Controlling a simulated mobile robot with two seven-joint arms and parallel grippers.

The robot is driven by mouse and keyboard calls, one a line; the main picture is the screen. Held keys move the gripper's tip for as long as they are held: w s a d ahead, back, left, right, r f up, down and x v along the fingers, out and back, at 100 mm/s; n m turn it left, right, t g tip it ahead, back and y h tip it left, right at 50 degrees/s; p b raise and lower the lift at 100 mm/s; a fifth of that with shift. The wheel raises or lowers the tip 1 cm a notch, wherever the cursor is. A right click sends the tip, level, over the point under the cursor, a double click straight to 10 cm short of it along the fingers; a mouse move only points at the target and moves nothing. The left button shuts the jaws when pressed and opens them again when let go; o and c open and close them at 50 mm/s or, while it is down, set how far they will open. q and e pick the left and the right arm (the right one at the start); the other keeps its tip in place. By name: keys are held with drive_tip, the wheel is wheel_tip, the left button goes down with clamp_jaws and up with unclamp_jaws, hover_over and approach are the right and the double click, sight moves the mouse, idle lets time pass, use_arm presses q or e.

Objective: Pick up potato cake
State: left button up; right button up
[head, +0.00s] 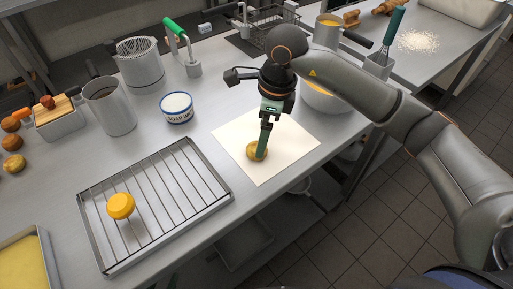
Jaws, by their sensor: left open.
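A golden-brown round cake (254,151), which looks like the potato cake, lies on a cream square sheet (282,165). My left gripper (263,154) points down at the cake with its green fingers open. The near finger covers the cake's right part. I cannot tell whether the fingers touch it. A yellow round cake (121,205) sits on the wire rack tray (180,203) at the left. My right gripper is not in view.
A bowl (322,97) stands close behind the sheet. The counter's front edge runs just before the sheet.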

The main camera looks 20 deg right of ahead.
sight(251, 147)
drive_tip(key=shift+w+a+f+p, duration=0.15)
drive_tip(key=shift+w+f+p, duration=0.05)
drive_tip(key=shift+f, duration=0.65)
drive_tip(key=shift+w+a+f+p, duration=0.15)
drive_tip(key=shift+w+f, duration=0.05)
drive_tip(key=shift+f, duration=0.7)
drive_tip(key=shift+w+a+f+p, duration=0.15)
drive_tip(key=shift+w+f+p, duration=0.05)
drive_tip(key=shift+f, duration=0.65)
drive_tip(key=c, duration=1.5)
